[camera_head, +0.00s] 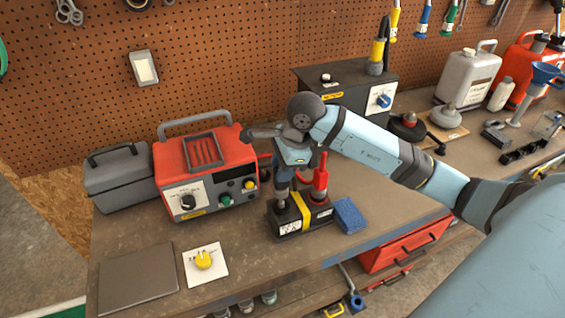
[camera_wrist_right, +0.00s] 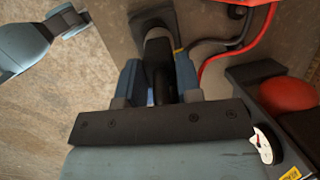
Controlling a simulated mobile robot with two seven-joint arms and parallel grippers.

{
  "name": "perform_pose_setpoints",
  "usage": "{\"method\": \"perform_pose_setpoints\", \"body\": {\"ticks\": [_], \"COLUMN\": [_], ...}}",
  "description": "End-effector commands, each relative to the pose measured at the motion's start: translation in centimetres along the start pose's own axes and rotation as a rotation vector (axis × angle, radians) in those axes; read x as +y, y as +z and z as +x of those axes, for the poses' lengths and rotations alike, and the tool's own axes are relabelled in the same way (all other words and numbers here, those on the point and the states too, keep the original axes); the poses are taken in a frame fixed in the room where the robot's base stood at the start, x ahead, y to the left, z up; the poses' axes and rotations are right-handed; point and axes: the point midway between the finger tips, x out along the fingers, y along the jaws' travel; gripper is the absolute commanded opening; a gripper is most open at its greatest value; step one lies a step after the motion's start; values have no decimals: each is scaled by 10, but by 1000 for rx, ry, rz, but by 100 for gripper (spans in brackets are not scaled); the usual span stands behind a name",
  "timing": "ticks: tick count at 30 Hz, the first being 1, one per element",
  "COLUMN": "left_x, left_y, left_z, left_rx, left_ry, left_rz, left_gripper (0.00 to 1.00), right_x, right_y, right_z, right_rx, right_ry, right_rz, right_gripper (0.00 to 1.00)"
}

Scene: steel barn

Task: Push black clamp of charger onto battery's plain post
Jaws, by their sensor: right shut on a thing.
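The battery (camera_head: 302,218), a black block with a yellow band, stands on the bench in the head view. A red clamp (camera_head: 321,178) stands upright on its right-hand post. My right gripper (camera_head: 284,188) points down over the battery's left part. In the wrist view its fingers (camera_wrist_right: 160,85) are shut on a dark piece, the black clamp (camera_wrist_right: 159,55). The plain post is hidden by the gripper and clamp, so I cannot tell whether they touch. The red charger (camera_head: 205,165) stands left of the battery. Part of my left arm, with its gripper (camera_wrist_right: 70,20), shows at the wrist view's upper left; its jaws are unclear.
A blue sponge-like block (camera_head: 349,215) lies right of the battery. A black box (camera_head: 350,88) with a blue knob stands behind. A grey case (camera_head: 117,177) is left of the charger. Red and black cables (camera_wrist_right: 212,62) run nearby.

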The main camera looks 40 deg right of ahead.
Motion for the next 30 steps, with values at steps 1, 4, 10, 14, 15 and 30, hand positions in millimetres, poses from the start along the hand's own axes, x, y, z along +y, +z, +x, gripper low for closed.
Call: {"method": "perform_pose_setpoints", "body": {"ticks": [1,4,10,14,15,30], "left_x": [0,0,0,0,0,-1], "left_y": [4,1,0,0,0,5], "left_z": [2,1,0,0,0,3], "left_rx": [0,-1,-1,0,0,-1], "left_ry": [0,0,0,-1,-1,-1], "left_rz": [0,0,1,1,1,1], "left_gripper": [43,43,43,43,43,43], "right_x": [1,-1,-4,-4,-4,0], "right_y": [-2,-1,-1,-1,-1,-1], "right_z": [7,3,5,5,5,4], "right_rx": [-1,0,1,1,1,1], "right_ry": [2,7,50,49,49,48], "right_rz": [1,3,13,13,12,13], "right_gripper": [0,0,0,0,0,0]}}
